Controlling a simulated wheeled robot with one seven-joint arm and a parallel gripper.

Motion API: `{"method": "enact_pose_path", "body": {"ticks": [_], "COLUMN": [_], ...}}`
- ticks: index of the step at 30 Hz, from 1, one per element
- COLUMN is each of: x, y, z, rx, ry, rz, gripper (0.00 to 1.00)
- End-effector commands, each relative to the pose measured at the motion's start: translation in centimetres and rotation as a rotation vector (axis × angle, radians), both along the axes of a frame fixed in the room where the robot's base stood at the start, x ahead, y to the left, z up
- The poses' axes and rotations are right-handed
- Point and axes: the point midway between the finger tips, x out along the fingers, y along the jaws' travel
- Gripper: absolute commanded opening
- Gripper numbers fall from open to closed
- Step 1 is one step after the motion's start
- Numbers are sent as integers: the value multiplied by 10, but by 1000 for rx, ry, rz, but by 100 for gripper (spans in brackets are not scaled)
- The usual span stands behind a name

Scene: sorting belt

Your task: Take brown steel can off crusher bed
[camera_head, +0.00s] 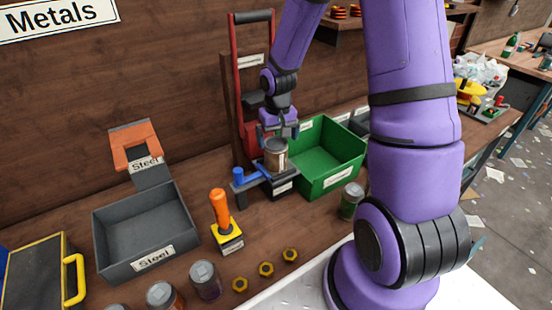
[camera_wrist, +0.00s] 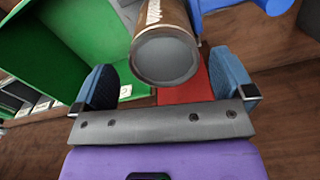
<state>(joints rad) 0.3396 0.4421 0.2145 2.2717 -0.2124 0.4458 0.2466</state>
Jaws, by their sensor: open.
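The brown steel can (camera_head: 276,155) stands upright on the crusher bed (camera_head: 283,183), below the red-framed crusher (camera_head: 243,70). In the wrist view the can (camera_wrist: 165,48) shows its grey end and brown side, ahead of the jaws. My gripper (camera_head: 277,137) is just above the can in the head view. In the wrist view my gripper (camera_wrist: 166,88) has its two blue fingers wide apart, with the can's end beyond and between them. No grip on the can shows. Whether a finger touches it I cannot tell.
A green bin (camera_head: 345,172) stands close to the right of the crusher. A grey Steel bin (camera_head: 145,235) and an orange-handled tool (camera_head: 221,208) are to the left. Several cans and brass nuts (camera_head: 266,269) line the front edge. Another can (camera_head: 350,200) stands by my arm.

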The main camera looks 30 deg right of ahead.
Motion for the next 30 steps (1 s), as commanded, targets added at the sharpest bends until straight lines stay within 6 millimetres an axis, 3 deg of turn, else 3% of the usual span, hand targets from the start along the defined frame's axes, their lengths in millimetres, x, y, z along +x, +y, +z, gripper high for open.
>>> {"method": "enact_pose_path", "body": {"ticks": [12, 22, 28, 30], "x": [2, 3, 3, 3], "y": [3, 3, 3, 3], "z": [-47, -51, -51, -51], "rx": [0, 0, 0, 0], "ry": [2, -1, -1, -1], "rz": [1, 0, 0, 0], "gripper": [100, 100, 54, 53]}}
